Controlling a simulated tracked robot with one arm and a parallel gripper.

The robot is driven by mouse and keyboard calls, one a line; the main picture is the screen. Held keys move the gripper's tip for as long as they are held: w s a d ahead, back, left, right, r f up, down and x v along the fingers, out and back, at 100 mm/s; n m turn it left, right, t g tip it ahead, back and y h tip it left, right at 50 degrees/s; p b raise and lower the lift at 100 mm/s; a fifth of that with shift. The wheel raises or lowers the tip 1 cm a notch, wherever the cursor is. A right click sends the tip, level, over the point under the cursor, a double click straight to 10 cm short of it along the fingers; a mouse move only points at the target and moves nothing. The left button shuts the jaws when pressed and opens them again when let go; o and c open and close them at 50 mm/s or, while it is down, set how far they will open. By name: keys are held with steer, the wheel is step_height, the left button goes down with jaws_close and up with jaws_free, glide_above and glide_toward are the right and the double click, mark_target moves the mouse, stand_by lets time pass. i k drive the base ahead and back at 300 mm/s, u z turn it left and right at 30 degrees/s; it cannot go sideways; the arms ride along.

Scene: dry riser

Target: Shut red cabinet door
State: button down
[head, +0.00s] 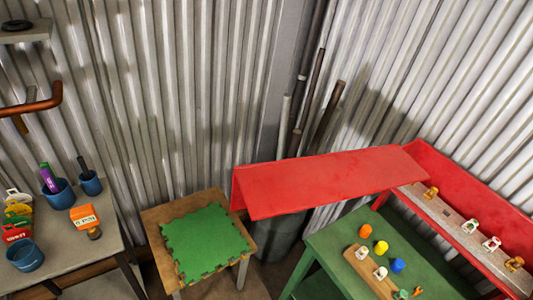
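The red cabinet (505,215) is on the corrugated wall at the right, its front open. Its red door (325,182) stands wide open, reaching left from the cabinet's left end, past the room corner. The door's top edge is bent over like a lip. Inside the cabinet, a pale shelf or rail (455,236) carries several small white and orange-brown items. The cabinet's right end is cut off by the frame. My gripper does not show in this view.
A green table (325,240) with small coloured knobs and a wooden strip stands below the door and cabinet. A stool with a green foam mat (206,242) is left of it. A grey table (75,245) with blue cups is at the left. Poles (318,120) stand in the corner behind the door.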

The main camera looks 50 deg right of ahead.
mark_target(271, 189)
steer(key=z, duration=0.5)
steer(key=i, duration=1.1)
steer(key=z, duration=0.75)
steer(key=k, duration=0.65)
steer(key=z, duration=0.3)
steer(key=i, duration=0.75)
steer(key=u, duration=0.15)
